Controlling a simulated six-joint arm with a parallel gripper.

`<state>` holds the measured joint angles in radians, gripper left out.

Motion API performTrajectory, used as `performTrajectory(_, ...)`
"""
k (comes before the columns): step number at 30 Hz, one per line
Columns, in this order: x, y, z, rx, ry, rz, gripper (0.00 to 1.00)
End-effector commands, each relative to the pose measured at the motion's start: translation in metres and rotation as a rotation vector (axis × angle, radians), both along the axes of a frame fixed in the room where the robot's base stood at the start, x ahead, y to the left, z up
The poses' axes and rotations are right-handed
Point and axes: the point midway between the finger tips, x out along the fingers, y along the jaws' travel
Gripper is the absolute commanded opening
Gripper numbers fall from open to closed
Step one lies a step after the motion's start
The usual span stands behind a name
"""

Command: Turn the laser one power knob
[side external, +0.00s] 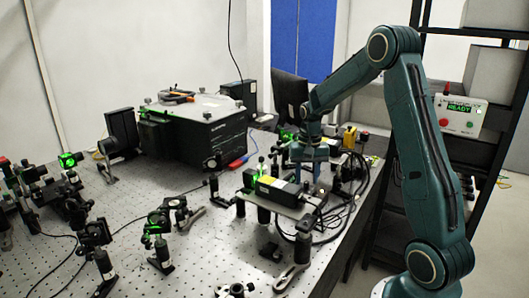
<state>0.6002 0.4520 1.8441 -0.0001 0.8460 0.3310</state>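My gripper (306,172) points down over the right part of the optical bench, just behind a black laser box (275,190) with a yellow label on a raised plate. The fingers are small and partly lost among the equipment, so I cannot tell whether they are open, shut or touching anything. I cannot make out a power knob; it may be hidden by the gripper or too small to see. A control box (460,115) at the right shows a green "READY" display, with a red button and a green button.
The perforated bench top (205,255) holds several optic mounts and posts, mostly at the left and front. A large black spectrometer box (195,130) stands at the back. Loose black cables (335,215) curve beside the laser plate. A dark shelf rack (490,150) stands at the right.

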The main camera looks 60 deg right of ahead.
Motion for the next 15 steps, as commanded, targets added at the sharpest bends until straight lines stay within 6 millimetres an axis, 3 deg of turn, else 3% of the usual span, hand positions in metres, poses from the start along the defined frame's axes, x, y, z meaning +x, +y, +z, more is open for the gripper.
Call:
performTrajectory(13,0.0,0.0,-0.0087,0.0,0.0,0.0,0.39)
performTrajectory(15,0.0,0.0,-0.0086,0.0,0.0,0.0,0.27)
